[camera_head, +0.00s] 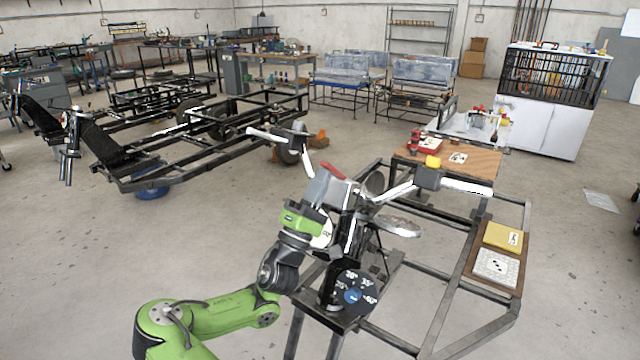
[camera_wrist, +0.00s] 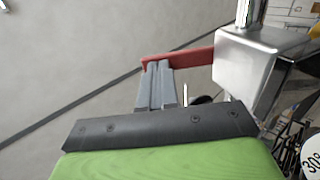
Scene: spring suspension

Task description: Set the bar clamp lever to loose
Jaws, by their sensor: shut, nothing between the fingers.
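The bar clamp's red lever (camera_wrist: 190,58) sticks out to the left from a silver metal block (camera_wrist: 258,70) in the wrist view. In the head view the red lever (camera_head: 333,171) shows at the top of the clamp, near the handlebar. My gripper (camera_wrist: 157,68) has its two grey fingers together and empty, with the tips right at the lever's outer end. I cannot tell whether they touch it. In the head view my gripper (camera_head: 318,187) is close beside the clamp, partly merged with it in the picture.
A black angle dial (camera_head: 352,292) stands below the clamp on the dark metal frame (camera_head: 440,280). Open floor lies to the left.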

